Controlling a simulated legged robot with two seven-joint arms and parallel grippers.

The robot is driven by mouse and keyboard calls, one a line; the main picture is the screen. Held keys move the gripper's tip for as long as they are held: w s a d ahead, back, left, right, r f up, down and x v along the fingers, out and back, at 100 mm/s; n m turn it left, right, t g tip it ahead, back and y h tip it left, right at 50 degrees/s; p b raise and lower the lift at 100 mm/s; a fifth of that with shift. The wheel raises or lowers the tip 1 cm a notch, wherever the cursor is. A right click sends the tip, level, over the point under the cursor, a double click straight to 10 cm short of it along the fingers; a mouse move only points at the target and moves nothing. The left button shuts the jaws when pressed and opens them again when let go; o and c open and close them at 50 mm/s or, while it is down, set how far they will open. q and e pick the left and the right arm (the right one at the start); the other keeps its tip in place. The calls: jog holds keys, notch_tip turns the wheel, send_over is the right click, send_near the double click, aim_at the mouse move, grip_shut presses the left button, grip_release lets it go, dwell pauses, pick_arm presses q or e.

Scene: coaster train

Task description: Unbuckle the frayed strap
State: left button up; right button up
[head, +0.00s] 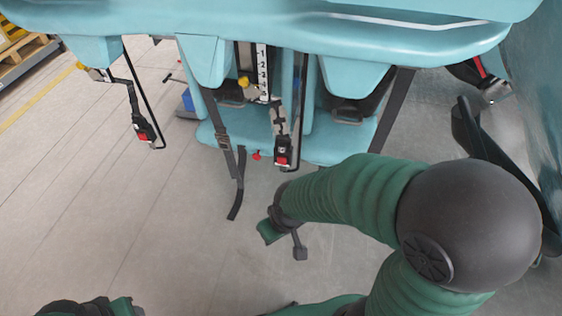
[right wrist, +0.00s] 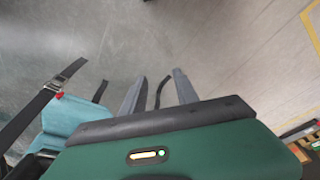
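A dark strap (head: 238,195) with a metal buckle (head: 223,141) hangs from the teal seat row (head: 270,30), its loose tail over the floor. A buckle (right wrist: 56,82) on a dark strap (right wrist: 28,118) shows at left in the right wrist view. I cannot make out which strap is frayed. My right gripper (head: 299,248) is below and right of the hanging tail in the head view. In the right wrist view its fingers (right wrist: 160,78) are apart, with a dark strap end (right wrist: 161,94) visible between them, not clearly touching. My left gripper (head: 95,307) is cut off at the bottom left.
Red-buttoned buckles (head: 145,134) (head: 283,156) hang on dark arms under the seats. Another dark strap (head: 392,110) runs down at right. A teal lower panel (head: 325,150) with a red knob (head: 257,155) lies below. Open floor (head: 110,220) spreads left.

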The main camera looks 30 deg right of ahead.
jog(key=shift+c, duration=0.3)
grip_shut()
dwell(1.3)
